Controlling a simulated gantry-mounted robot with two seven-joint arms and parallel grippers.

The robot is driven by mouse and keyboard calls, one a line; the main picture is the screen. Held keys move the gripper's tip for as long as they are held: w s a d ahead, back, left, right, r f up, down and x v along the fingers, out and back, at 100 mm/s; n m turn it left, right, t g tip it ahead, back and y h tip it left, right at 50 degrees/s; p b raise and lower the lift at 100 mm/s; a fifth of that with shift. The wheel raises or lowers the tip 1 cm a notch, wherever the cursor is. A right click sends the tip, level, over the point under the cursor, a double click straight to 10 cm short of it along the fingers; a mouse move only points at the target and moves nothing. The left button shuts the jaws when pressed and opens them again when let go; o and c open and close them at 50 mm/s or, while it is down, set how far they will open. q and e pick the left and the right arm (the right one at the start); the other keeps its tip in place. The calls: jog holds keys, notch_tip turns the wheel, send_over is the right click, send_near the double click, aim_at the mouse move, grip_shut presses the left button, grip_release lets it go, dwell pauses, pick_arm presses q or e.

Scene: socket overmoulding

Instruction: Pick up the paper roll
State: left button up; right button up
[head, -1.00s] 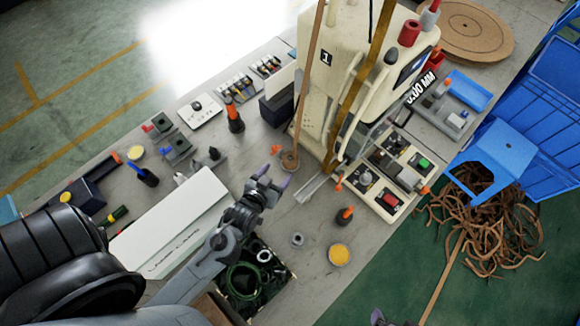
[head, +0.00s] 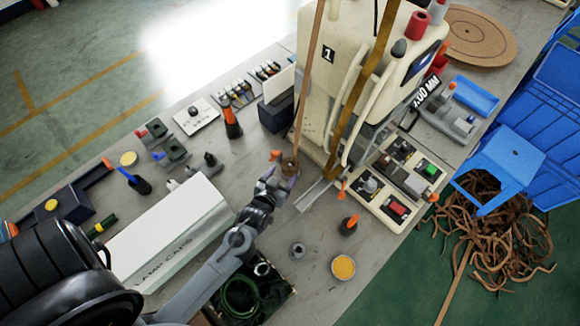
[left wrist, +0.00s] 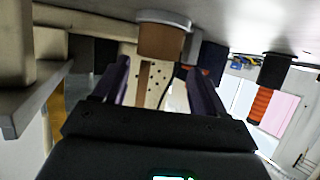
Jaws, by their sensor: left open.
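The brown paper roll (head: 289,167) stands on the grey table at the foot of the cream machine, with a long brown strip running up from it. My left gripper (head: 277,183) is open and right beside the roll, on its near-left side. In the left wrist view the roll (left wrist: 162,42) shows upside down as a brown cylinder with a pale disc at its table end. It lies in line with the gap between the two dark purple fingers (left wrist: 161,85), just beyond their tips. I cannot tell whether they touch it. My right gripper is out of view.
The cream machine (head: 355,75) stands close behind the roll. A white box (head: 170,235) lies left of my left arm. A bin of green coils (head: 240,295) is below.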

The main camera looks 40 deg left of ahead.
aim_at(290, 165)
pick_arm(q)
jog(key=x, duration=0.4)
jog(key=shift+w+r+b, duration=0.1)
jog(key=shift+w+b, duration=0.15)
jog(key=shift+b, duration=0.05)
jog(key=shift+d, duration=0.1)
jog(key=c, duration=0.8)
